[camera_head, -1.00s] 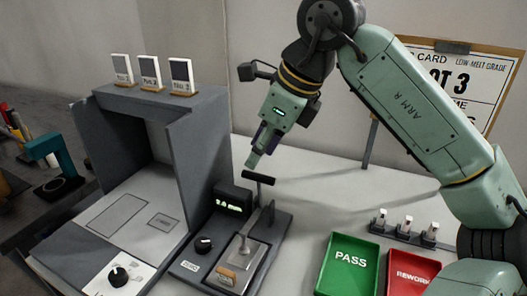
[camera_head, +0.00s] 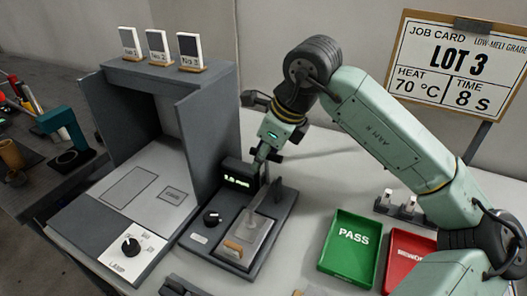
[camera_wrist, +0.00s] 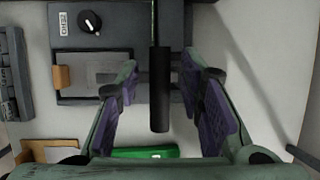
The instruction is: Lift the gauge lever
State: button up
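The gauge (camera_head: 205,240) is a dark grey stand with a knob, a small green-lit display (camera_head: 240,174) and a light plate with a tan-edged piece (camera_head: 239,250) on it. Its lever ends in a black bar handle, which my gripper partly hides in the head view. In the wrist view the handle (camera_wrist: 159,105) runs lengthwise between the two purple-padded fingers of my gripper (camera_wrist: 164,84). The fingers are spread, with a visible gap on each side of the handle. In the head view my gripper (camera_head: 260,160) is at the lever's top, beside the display.
A green PASS tray (camera_head: 350,262) and a red tray (camera_head: 405,275) lie right. A job card (camera_head: 455,65) stands at the back right. Bare table lies between gauge and trays.

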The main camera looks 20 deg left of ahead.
jog(key=shift+c, duration=0.5)
grip_shut()
dwell(0.4)
